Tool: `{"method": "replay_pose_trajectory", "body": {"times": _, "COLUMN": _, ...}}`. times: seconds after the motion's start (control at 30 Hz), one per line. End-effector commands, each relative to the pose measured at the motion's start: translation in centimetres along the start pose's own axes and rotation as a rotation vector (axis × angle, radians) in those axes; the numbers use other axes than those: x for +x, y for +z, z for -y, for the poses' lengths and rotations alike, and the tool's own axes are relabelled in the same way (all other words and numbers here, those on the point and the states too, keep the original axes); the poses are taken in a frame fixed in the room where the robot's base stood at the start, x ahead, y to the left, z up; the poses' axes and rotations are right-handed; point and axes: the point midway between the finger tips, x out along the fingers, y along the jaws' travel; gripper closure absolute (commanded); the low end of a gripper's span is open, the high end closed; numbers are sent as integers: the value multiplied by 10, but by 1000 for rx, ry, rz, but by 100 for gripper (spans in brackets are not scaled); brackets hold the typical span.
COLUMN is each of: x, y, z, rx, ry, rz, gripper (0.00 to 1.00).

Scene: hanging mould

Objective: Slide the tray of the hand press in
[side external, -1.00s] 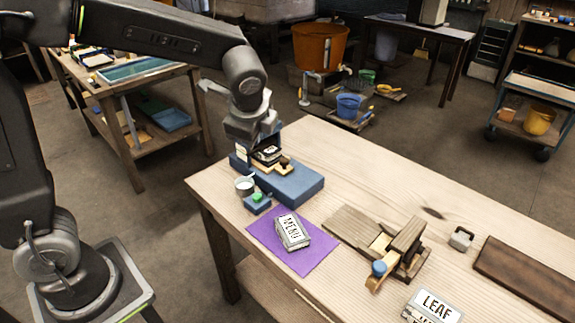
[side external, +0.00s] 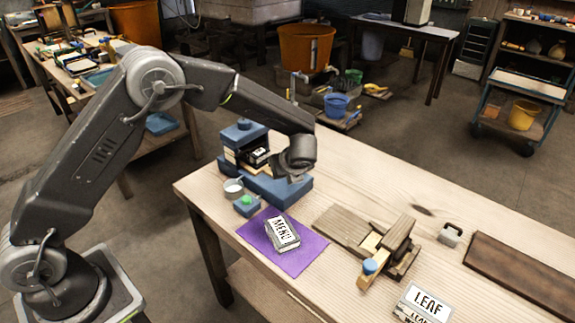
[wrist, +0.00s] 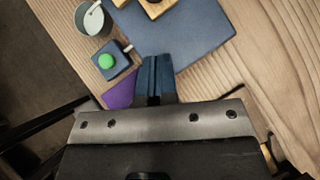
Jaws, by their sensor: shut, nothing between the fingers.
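The hand press (side external: 242,131) is blue and stands at the far left corner of the table on a flat blue base (side external: 293,192). Its small wooden tray shows at the top edge of the wrist view (wrist: 157,9); a dark block shows in the press opening in the side view. My gripper (side external: 290,175) is in front of the press, over the right part of its base, and hides part of the tray. In the wrist view its dark blue fingers (wrist: 154,66) are together and empty, apart from the tray. Contact with the base cannot be told.
A metal cup (side external: 233,188) and a blue box with a green top (side external: 245,203) stand close by the base. A MENU block (side external: 282,233) lies on a purple cloth (side external: 301,253). A wooden fixture (side external: 378,250) and LEAF block (side external: 425,303) are further right.

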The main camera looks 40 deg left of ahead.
Motion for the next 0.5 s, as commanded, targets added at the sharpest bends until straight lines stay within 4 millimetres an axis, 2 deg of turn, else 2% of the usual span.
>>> {"method": "replay_pose_trajectory", "body": {"times": 0.03, "x": 12, "y": 0, "z": -1, "rx": -2, "ry": 5, "rz": -1, "gripper": 100}}
{"method": "replay_pose_trajectory", "body": {"times": 0.2, "x": 44, "y": 1, "z": -1, "rx": -3, "ry": 2, "rz": -2, "gripper": 100}}
{"method": "replay_pose_trajectory", "body": {"times": 0.3, "x": 55, "y": 13, "z": -1, "rx": -5, "ry": 2, "rz": -1, "gripper": 100}}
{"method": "replay_pose_trajectory", "body": {"times": 0.5, "x": 67, "y": 24, "z": 0, "rx": -3, "ry": 0, "rz": -1, "gripper": 100}}
